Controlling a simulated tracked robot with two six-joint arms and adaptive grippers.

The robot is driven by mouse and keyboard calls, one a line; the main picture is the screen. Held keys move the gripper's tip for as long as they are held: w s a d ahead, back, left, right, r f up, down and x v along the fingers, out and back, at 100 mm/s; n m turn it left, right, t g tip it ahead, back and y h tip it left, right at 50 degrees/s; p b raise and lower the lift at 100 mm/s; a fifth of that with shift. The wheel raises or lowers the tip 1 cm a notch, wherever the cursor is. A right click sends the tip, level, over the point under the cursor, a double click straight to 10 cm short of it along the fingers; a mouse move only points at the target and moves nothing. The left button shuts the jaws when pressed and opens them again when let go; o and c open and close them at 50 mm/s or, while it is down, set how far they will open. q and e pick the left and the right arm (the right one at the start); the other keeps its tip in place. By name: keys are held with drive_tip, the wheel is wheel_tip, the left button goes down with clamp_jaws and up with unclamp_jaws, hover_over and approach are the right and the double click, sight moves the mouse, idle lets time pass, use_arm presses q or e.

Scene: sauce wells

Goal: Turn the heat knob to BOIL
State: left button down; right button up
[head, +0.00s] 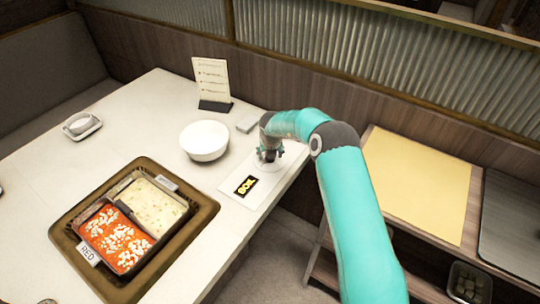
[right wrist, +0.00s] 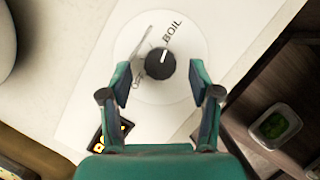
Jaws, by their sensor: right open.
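The black heat knob (right wrist: 160,63) sits on a round pale dial (right wrist: 190,40) in the right wrist view. The word BOIL is printed at the dial's upper right, and a thin grey marking lies to the knob's left. In the head view my right gripper (head: 268,156) is over the dial and largely hides the knob. My left gripper is not in view.
A white bowl (head: 204,140) stands left of the dial, with a menu stand (head: 211,80) behind it. A divided pot of red and pale broth (head: 120,232) is at the lower left. A wooden side shelf (head: 415,185) stands right.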

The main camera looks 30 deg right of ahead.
drive_tip(key=v, duration=1)
drive_tip(key=shift+s+f, duration=0.1)
drive_tip(key=shift+s, duration=0.05)
